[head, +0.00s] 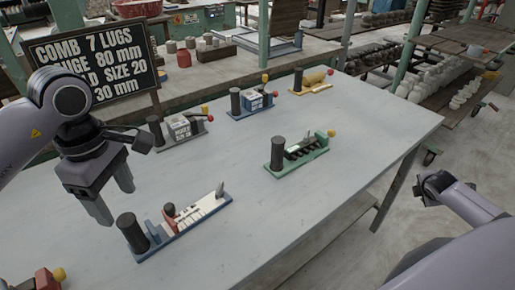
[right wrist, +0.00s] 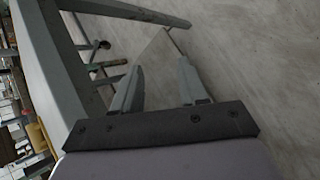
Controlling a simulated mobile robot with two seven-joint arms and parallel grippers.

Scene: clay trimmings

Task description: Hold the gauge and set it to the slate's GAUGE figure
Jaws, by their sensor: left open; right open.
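The gauge (head: 188,222) lies on the table, a blue base with a white scale, a red slider and a black upright post (head: 132,232) at its left end. The slate (head: 95,66) stands at the back left; its gauge line reads 80 mm, its first letters covered by my left arm. My left gripper (head: 111,204) is open and empty, pointing down above the table, up and left of the gauge's post and apart from it.
A green comb-like device (head: 300,152) stands mid-table. Grey (head: 180,130), blue (head: 253,102) and yellow (head: 311,80) devices line the back edge. A red item (head: 42,280) is at the lower left corner. The table (head: 300,225) is clear right of the gauge.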

